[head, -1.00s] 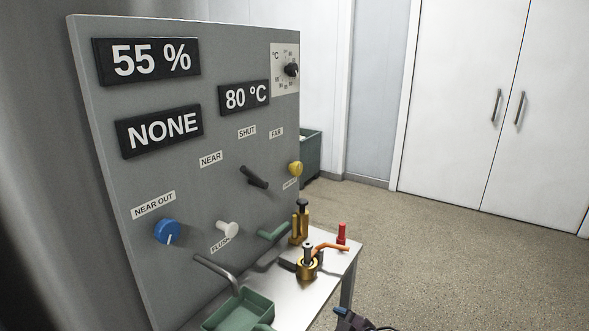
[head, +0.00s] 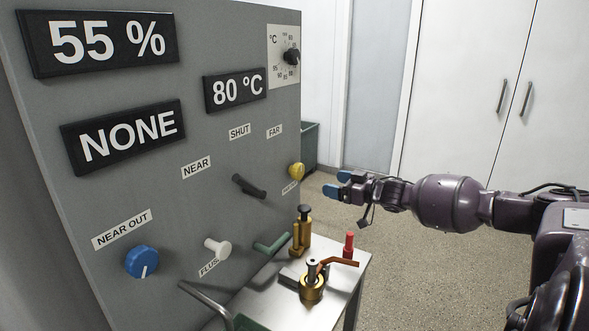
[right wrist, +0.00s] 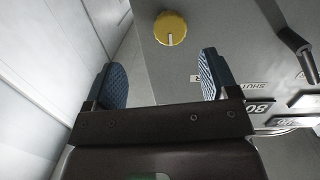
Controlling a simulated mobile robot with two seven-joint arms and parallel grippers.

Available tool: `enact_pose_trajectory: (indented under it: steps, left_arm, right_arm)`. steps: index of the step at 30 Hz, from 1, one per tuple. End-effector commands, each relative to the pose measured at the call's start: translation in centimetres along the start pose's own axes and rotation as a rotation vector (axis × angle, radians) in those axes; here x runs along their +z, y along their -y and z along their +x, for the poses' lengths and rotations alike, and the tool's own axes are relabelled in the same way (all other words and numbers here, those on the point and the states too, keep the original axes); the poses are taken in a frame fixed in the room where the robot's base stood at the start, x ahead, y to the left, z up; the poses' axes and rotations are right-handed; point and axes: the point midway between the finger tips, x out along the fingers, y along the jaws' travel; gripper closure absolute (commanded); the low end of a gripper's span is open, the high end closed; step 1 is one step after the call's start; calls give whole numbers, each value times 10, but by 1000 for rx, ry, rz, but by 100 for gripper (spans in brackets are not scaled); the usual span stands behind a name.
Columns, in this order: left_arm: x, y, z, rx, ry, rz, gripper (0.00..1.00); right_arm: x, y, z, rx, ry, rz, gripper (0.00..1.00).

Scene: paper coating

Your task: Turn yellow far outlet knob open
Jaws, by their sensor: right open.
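The yellow far outlet knob (head: 297,171) sits near the right edge of the grey panel, above a partly hidden label. In the right wrist view the yellow knob (right wrist: 170,29) shows face-on with a pale pointer mark, beyond the fingertips and between their lines. My right gripper (head: 338,184) is open and empty, to the right of the knob and apart from it. Its two blue pads show in the right wrist view (right wrist: 163,78). My left gripper is not in view.
The grey panel (head: 221,134) also carries a blue knob (head: 142,262), a white knob (head: 217,248) and a black lever (head: 249,187). Below stands a metal table (head: 346,272) with brass fittings (head: 301,233) and a red-topped piece (head: 348,245). Floor to the right is open.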

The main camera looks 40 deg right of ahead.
Motion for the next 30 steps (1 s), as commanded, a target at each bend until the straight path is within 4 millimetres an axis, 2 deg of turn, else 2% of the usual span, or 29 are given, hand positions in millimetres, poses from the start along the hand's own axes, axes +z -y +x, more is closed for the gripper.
enact_pose_trajectory:
  steps: [6,14,30]
  left_arm:
    - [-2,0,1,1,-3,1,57]
    - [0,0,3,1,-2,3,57]
    - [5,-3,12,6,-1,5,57]
  right_arm:
    - [-10,4,-3,-54,-74,204,20]
    - [-11,6,3,-67,-80,260,20]
    - [-15,9,60,-67,-79,256,20]
